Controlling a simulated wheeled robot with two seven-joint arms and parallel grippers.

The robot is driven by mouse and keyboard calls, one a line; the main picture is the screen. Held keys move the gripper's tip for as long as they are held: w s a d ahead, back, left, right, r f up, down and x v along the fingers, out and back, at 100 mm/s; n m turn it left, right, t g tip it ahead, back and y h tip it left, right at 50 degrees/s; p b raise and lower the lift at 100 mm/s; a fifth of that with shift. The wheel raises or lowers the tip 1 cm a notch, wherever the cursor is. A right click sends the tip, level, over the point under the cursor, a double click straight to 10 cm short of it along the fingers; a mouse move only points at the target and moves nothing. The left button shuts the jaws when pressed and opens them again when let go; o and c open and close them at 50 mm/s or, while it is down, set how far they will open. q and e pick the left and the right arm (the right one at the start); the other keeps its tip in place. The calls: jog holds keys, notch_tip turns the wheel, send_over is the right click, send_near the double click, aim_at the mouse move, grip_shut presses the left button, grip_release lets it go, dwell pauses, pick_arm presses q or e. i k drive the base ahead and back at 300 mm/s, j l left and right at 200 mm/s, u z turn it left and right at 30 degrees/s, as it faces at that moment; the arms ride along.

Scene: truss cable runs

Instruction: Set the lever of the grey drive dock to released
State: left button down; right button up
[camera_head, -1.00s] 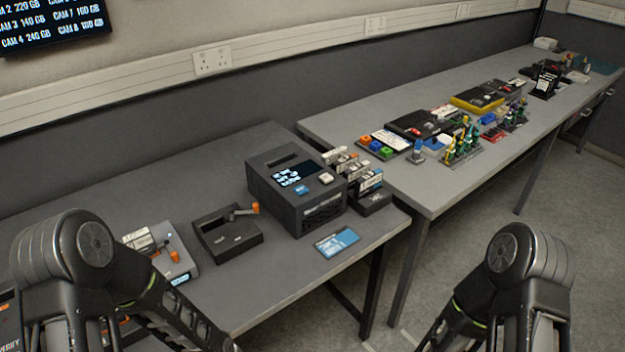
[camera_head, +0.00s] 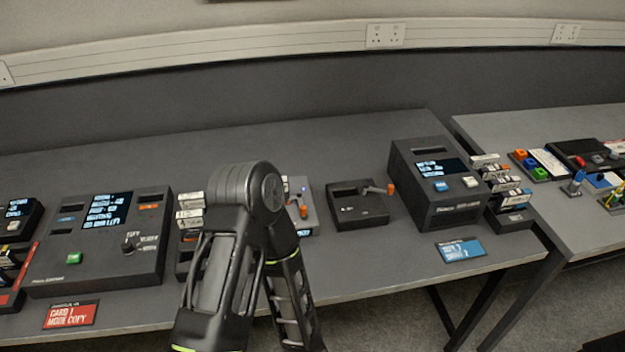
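The light grey drive dock (camera_head: 311,222) stands on the near table, just right of centre. My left arm covers its left part. Its lever has an orange tip (camera_head: 303,212); the lever's exact setting is hard to read because the arm and the small size hide it. A small blue light shows near its back. Neither of my grippers is in view; only the upper bend and links of my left arm show in the middle.
A dark dock (camera_head: 357,212) with an orange-tipped lever stands right of the grey one. A dark box with a screen (camera_head: 433,190) stands further right. A large console (camera_head: 100,245) and a red card (camera_head: 71,315) are left. A blue card (camera_head: 461,250) lies near the front edge.

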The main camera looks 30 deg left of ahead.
aim_at(303, 208)
jog(key=u, duration=1.1)
